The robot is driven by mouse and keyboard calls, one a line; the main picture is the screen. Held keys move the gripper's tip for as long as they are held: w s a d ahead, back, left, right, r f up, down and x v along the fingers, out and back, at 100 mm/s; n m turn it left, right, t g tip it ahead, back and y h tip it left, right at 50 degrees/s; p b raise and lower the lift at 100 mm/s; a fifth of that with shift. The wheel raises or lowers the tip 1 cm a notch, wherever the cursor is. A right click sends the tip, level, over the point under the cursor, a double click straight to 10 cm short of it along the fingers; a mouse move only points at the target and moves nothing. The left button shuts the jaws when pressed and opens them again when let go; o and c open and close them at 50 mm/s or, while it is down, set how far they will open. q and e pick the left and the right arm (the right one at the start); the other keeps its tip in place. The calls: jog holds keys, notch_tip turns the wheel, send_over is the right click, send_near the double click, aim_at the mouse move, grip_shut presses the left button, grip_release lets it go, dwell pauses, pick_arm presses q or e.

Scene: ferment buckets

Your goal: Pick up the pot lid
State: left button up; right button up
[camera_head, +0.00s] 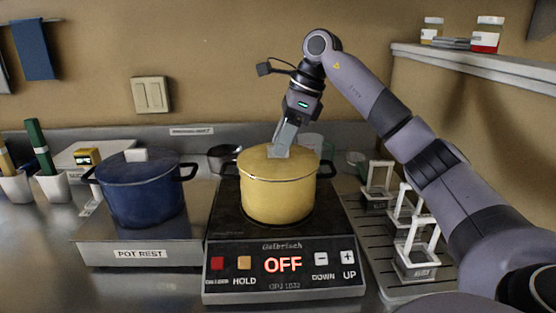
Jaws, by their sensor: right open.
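A yellow pot (278,196) stands on the dark cooktop, covered by a yellow lid (256,162). My right gripper (280,147) points down at the middle of this lid, at its pale square knob. Its jaws are open around or just beside the knob; I cannot tell whether they touch it. A blue pot (143,200) stands on the left, covered by a blue lid (118,162) with a white knob (135,155). My left gripper is not in view.
The cooktop (283,266) reads OFF. The blue pot is on a steel block marked POT REST (140,253). White-framed stands (415,252) occupy a ribbed tray at right. White cups with utensils (54,186) stand at left. A shelf (470,62) is on the right wall.

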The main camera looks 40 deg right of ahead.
jog(key=shift+a+f, duration=0.1)
jog(key=shift+f, duration=0.25)
jog(key=shift+c, duration=0.3)
grip_shut()
jog(key=shift+w, duration=0.1)
notch_tip(320, 180, up, 6)
jog(key=shift+r+p, duration=0.25)
jog(key=shift+p, duration=0.4)
notch_tip(320, 180, up, 13)
jog(key=p, duration=0.3)
jog(key=shift+r+p, duration=0.2)
jog(key=shift+p, duration=0.2)
